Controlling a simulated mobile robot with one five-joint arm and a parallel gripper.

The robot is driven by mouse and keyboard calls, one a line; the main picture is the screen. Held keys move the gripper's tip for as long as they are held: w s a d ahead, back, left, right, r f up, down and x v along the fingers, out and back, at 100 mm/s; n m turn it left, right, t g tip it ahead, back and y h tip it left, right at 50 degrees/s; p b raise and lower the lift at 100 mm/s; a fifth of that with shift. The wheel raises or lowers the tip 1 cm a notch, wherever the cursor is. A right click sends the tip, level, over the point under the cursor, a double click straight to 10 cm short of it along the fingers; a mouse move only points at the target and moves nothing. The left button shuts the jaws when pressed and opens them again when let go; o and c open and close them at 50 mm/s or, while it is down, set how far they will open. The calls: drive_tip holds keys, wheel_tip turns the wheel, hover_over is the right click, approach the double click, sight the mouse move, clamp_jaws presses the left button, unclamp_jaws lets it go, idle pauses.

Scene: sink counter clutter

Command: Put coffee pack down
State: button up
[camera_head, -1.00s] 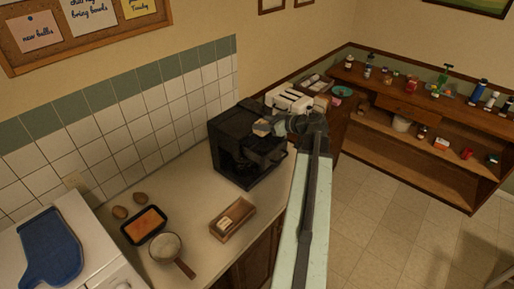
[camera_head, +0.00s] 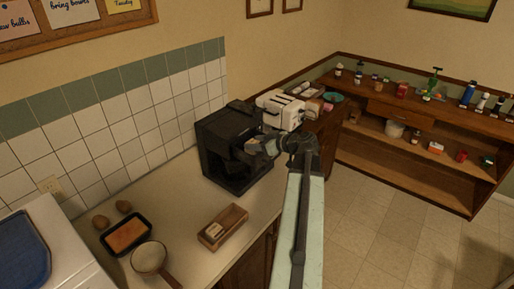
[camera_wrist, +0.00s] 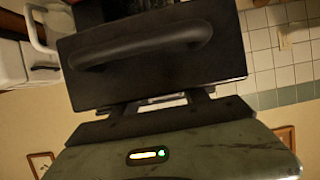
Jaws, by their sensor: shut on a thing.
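My gripper (camera_head: 263,147) is at the end of my raised arm in the head view, in front of the upper right part of the black coffee machine (camera_head: 222,165). It is shut on a small tan and grey thing (camera_head: 252,145), which looks like the coffee pack. The pack is held up off the counter (camera_head: 172,187), and its far side is hidden. In the wrist view, a black block with a curved handle (camera_wrist: 145,45) fills the middle, above a dark grey-green body with small lights. I cannot make out the fingertips or the pack there.
A wooden box (camera_head: 233,222), a black tray with orange contents (camera_head: 127,236), a pan (camera_head: 149,257) and two brown round things (camera_head: 112,215) are on the counter. Some counter between machine and tray is clear.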

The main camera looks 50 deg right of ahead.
drive_tip(key=shift+f+b, duration=0.2)
drive_tip(key=shift+b, duration=0.1)
drive_tip(key=o, duration=1.3)
drive_tip(key=shift+r, duration=0.1)
drive_tip(key=shift+r, duration=0.15)
drive_tip(key=p+v, duration=0.5)
drive_tip(key=v, duration=0.7)
